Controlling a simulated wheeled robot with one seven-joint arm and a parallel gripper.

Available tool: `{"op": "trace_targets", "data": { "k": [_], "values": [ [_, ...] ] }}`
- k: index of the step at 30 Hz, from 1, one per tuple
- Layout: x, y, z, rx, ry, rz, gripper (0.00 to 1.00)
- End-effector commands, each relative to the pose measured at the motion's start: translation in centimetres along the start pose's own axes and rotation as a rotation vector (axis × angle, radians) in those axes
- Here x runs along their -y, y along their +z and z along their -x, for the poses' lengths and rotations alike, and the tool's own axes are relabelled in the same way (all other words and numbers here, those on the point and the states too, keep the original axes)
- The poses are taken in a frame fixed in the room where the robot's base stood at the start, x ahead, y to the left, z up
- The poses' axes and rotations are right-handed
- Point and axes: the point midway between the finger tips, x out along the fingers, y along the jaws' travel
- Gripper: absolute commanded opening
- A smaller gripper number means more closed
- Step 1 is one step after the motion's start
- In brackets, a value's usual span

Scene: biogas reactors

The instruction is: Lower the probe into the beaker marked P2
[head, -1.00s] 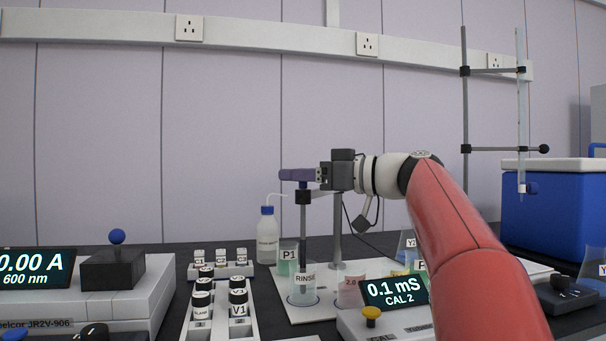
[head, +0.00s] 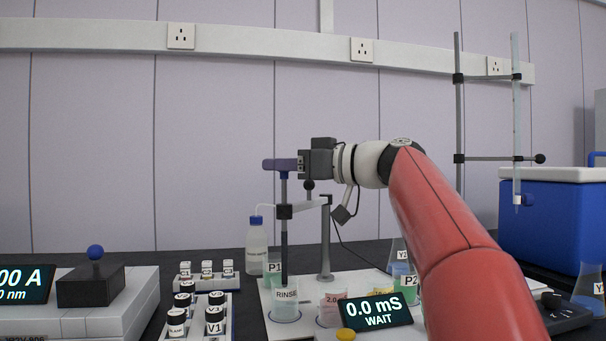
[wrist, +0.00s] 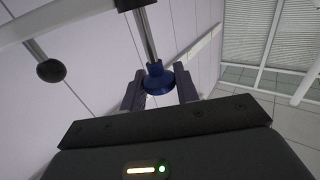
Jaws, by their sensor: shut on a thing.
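My gripper (head: 284,165) is shut on the top of the probe (head: 284,250), above the holder. In the wrist view the probe's blue cap (wrist: 158,80) sits between the two fingers. The probe stands upright through the holder's clamp (head: 284,211). Its dark lower end is at about the rim of the beaker marked RINSE (head: 286,308); whether the tip is just inside cannot be told. The beaker marked P2 (head: 411,284), with green liquid, stands to the right, partly hidden by the meter and my arm. The meter (head: 371,313) reads 0.0 mS WAIT.
The holder's post (head: 325,240) stands right of the probe. The beaker P1 (head: 273,284) is behind RINSE, and a 2.0 beaker (head: 333,307) stands between RINSE and P2. A wash bottle (head: 256,247) and vial racks (head: 206,283) are to the left.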

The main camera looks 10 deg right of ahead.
Motion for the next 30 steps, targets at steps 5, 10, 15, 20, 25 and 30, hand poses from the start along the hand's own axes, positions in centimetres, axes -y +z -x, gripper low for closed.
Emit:
{"op": "trace_targets", "data": {
  "k": [5,10,15,20,25,30],
  "values": [
    [0.1,-3.0,-0.2,-0.004,0.004,0.001,0.0],
    [0.1,-4.0,-0.2,-0.003,0.005,0.0,0.0],
    [0.1,-4.1,-0.1,-0.007,0.007,0.002,0.0],
    [0.1,-4.3,0.0,-0.01,0.008,0.003,0.0],
    [0.1,-4.2,-0.1,-0.008,0.007,0.002,0.52],
    [0.1,-4.0,-0.1,-0.005,0.005,0.001,0.52]
  ]
}}
